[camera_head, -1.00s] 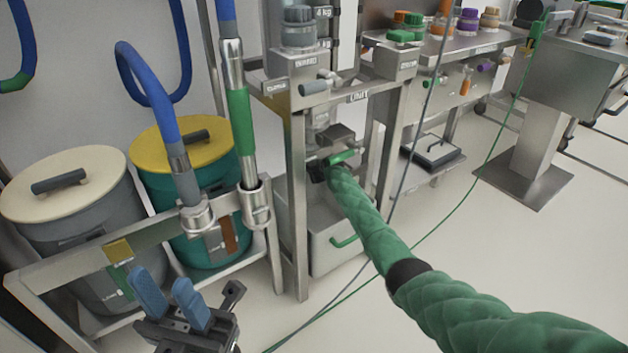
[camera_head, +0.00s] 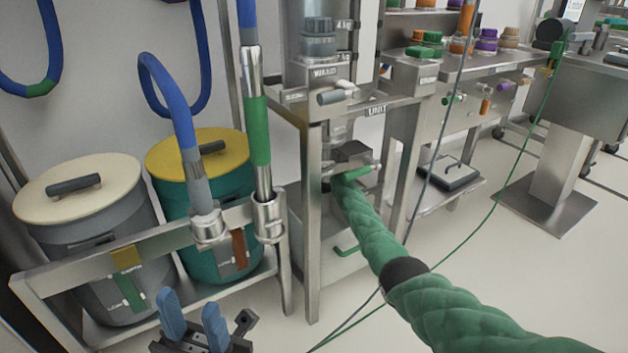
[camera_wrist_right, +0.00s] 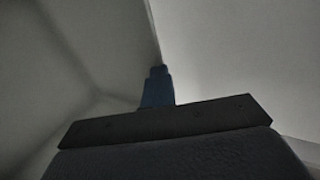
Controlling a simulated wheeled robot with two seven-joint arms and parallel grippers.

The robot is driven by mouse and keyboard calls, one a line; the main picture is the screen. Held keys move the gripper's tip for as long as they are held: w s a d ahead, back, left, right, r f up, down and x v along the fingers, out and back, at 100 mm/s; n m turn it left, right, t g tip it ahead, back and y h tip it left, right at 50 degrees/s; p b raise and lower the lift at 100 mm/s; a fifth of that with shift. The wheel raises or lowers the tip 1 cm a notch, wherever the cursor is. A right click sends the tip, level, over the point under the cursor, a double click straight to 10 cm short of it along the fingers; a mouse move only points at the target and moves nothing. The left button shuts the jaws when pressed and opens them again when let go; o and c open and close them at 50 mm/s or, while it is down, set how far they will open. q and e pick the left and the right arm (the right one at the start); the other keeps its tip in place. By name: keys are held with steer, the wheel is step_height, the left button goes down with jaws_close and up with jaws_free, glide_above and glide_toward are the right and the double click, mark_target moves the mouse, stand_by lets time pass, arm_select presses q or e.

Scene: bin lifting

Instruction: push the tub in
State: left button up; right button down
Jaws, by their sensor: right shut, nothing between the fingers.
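The tub (camera_head: 345,270) is a pale grey bin with a green handle (camera_head: 347,250). It sits low inside the metal frame under the dispensing unit, and the frame's front leg and my arm partly hide it. My right arm reaches into the frame above the tub; its gripper is hidden in the head view. In the right wrist view my right gripper (camera_wrist_right: 157,88) has its blue fingers together, facing plain pale grey surfaces that meet at an edge. Contact with the tub cannot be told. My left gripper (camera_head: 192,318) is open and empty at the bottom left.
A cream-lidded drum (camera_head: 85,225) and a yellow-lidded teal drum (camera_head: 205,180) stand on a metal rack (camera_head: 130,250) at left. Blue hoses hang above them. A thin green cable (camera_head: 490,215) crosses the floor. Open floor (camera_head: 480,270) lies right of my arm.

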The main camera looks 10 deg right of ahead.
steer(key=shift+w+r, duration=0.1)
steer(key=shift+r, duration=0.2)
